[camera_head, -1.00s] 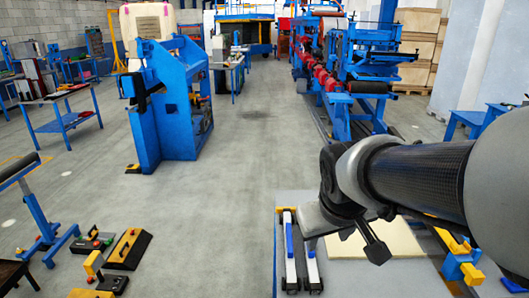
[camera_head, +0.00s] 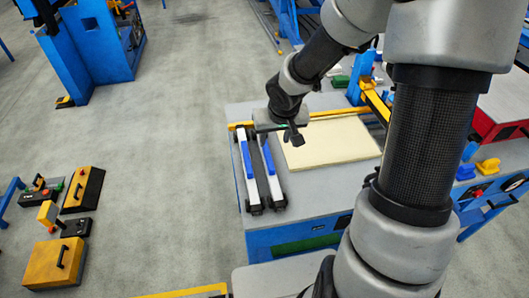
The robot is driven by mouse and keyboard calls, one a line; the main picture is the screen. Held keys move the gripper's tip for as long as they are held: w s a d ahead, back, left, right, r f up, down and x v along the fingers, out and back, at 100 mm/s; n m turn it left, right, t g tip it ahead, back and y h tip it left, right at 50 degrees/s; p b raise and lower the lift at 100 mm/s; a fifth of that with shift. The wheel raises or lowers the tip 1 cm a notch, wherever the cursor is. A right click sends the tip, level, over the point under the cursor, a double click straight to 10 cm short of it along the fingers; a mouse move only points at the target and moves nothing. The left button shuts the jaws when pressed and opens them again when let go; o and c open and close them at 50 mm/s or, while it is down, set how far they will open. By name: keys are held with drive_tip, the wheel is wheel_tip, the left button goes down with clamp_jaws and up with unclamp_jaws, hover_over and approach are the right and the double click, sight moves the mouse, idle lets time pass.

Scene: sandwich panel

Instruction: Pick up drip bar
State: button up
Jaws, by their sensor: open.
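Two long, narrow bars with pale bodies, blue strips and dark ends lie side by side at the left of the work table (camera_head: 318,190). They are the left bar (camera_head: 248,175) and the right bar (camera_head: 271,172); I cannot tell which is the drip bar. My gripper (camera_head: 278,124) is at the far end of the bars, over the table's back edge. It is open, and nothing shows held in it. Its fingertips are hard to make out, and it partly hides the bars' far ends. I cannot tell whether it touches them.
A cream panel (camera_head: 328,144) lies right of the bars. A yellow rail (camera_head: 375,104) and blue frame stand at the table's right. Yellow and black boxes (camera_head: 56,262) lie on the floor at left. Open floor (camera_head: 165,170) lies left of the table.

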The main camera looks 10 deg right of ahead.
sight(268, 153)
drive_tip(key=b+x, duration=0.2)
drive_tip(key=x, duration=0.7)
drive_tip(key=shift+f+b, duration=0.15)
drive_tip(key=shift+b, duration=0.2)
drive_tip(key=shift+a+b+x, duration=0.2)
drive_tip(key=shift+b+x, duration=0.1)
drive_tip(key=shift+x, duration=1.05)
drive_tip(key=shift+a+b+x, duration=0.15)
drive_tip(key=shift+b+x, duration=0.15)
drive_tip(key=shift+x, duration=1.05)
drive_tip(key=shift+w, duration=0.2)
drive_tip(key=shift+c, duration=0.2)
clamp_jaws()
